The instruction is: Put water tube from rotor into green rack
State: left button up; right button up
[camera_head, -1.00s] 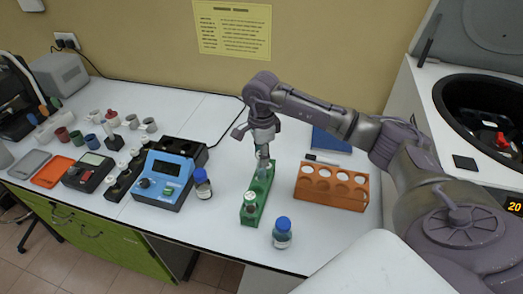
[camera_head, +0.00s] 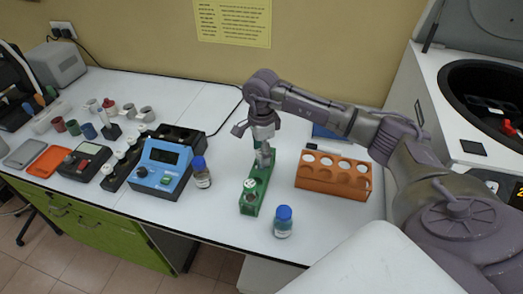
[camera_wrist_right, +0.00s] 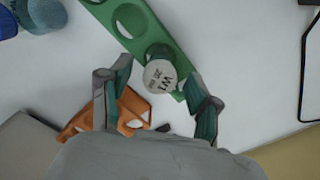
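The green rack (camera_head: 263,186) stands on the white bench. My right gripper (camera_head: 263,158) is low over its far end. In the right wrist view a tube with a white cap marked W1 (camera_wrist_right: 160,76) stands in the end of the green rack (camera_wrist_right: 158,32). My right fingers (camera_wrist_right: 159,70) are apart on either side of the cap, with a gap on each side. Another white-capped tube (camera_head: 250,185) stands near the rack's front end. At least one hole between is empty. The rotor sits in the open black centrifuge bowl (camera_head: 467,78), mostly cut off. My left gripper is out of view.
The orange rack (camera_head: 330,186) stands right of the green rack. A blue-capped bottle (camera_head: 283,222) stands in front, and another (camera_head: 201,172) beside the blue instrument (camera_head: 160,178) on the left. A blue object behind the orange rack is partly hidden by my arm.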

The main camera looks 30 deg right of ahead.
jog(key=shift+r, duration=0.15)
notch_tip(320, 180, up, 12)
dwell(0.5)
